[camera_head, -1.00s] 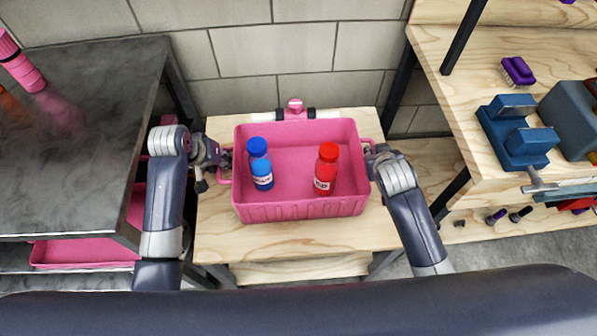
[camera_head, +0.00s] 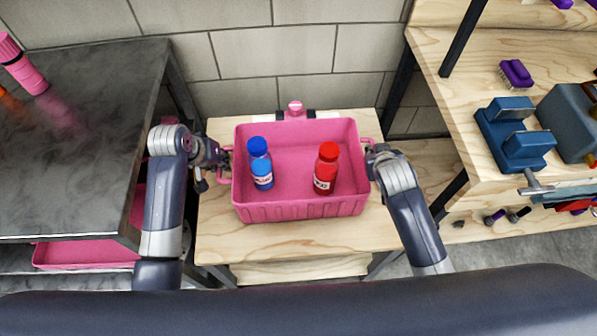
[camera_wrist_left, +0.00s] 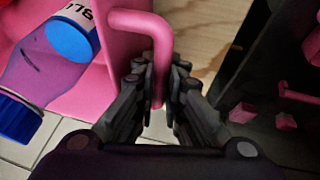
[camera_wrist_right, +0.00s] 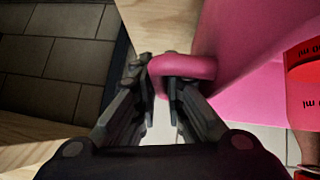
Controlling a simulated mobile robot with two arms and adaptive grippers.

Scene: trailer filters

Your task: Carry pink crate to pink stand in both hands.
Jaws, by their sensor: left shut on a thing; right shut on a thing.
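The pink crate (camera_head: 300,207) is over a light wooden table in the head view. I cannot tell whether it rests on the wood or hangs just above it. Inside are a blue-capped bottle (camera_head: 259,165) and a red-capped bottle (camera_head: 326,168). My left gripper (camera_head: 224,158) is shut on the crate's left handle, seen as a pink bar in the left wrist view (camera_wrist_left: 158,45). My right gripper (camera_head: 370,155) is shut on the right handle, also seen in the right wrist view (camera_wrist_right: 180,65). I cannot make out a pink stand for certain.
A pink, black and white object (camera_head: 295,110) lies behind the crate. A dark table (camera_head: 80,150) stands at left, with another pink crate (camera_head: 85,255) below. At right, a wooden bench (camera_head: 440,90) holds a blue vise (camera_head: 515,135) and a purple brush (camera_head: 516,73).

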